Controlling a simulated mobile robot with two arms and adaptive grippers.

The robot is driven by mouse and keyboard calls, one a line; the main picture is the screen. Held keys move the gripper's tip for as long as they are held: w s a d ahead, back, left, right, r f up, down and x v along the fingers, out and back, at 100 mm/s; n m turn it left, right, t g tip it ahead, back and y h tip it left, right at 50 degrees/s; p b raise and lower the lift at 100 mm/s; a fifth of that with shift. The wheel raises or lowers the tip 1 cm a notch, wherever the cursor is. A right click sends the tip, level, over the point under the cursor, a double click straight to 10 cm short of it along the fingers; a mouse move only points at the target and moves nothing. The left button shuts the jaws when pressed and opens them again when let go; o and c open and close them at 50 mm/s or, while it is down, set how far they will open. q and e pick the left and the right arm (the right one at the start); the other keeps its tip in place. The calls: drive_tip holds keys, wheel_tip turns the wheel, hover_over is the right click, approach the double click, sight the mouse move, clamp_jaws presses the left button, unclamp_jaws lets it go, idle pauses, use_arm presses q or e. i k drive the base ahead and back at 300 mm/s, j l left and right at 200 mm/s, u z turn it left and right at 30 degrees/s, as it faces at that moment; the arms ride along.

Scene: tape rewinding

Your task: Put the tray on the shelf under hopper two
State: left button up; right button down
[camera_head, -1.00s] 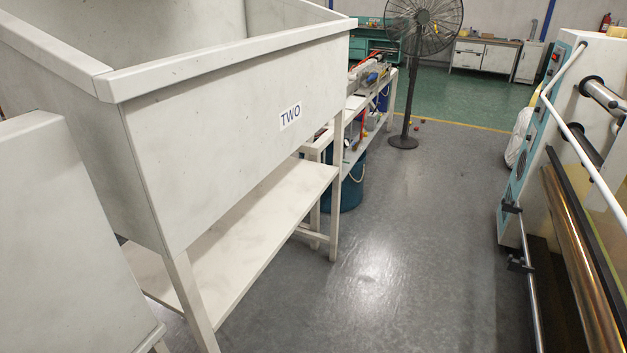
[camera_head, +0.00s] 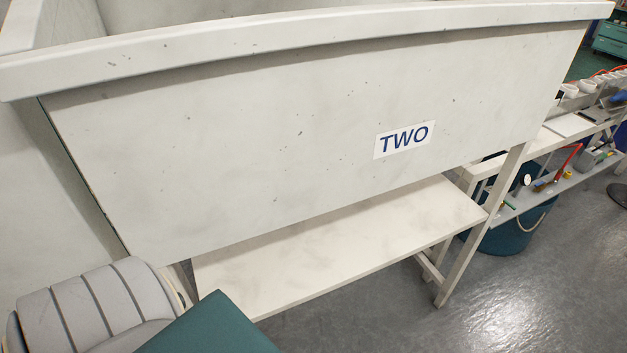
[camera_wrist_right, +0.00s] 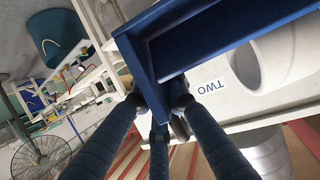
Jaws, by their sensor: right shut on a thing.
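Hopper two (camera_head: 260,150), a big pale bin with a "TWO" label (camera_head: 403,139), fills the head view. Its white shelf (camera_head: 350,240) lies below it, and the visible part is bare. In the right wrist view, my right gripper (camera_wrist_right: 158,105) has its dark fingers closed on the edge of a dark blue tray (camera_wrist_right: 205,25). The "TWO" label (camera_wrist_right: 210,87) appears upside down behind the tray there. The tray's contents and far side are hidden. My right gripper does not show in the head view, and my left gripper is in neither view.
A shelf leg (camera_head: 480,225) stands at the right end. Beyond it are a teal bucket (camera_head: 515,230) and a side rack (camera_head: 550,190) with small items. Grey floor (camera_head: 540,300) is open at the lower right. A flat teal surface (camera_head: 210,328) cuts into the bottom; I cannot tell what it is.

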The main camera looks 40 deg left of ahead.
sight(429, 214)
drive_tip(key=i+l+u, duration=0.2)
drive_tip(key=u, duration=0.15)
drive_tip(key=i+l+u, duration=0.5)
drive_tip(key=l+u, duration=0.25)
drive_tip(key=i+l+u, duration=0.15)
drive_tip(key=l+u, duration=0.2)
drive_tip(key=i+l+u, duration=0.1)
drive_tip(key=l+u, duration=0.7)
drive_tip(key=l, duration=1.15)
drive_tip(key=i, duration=0.35)
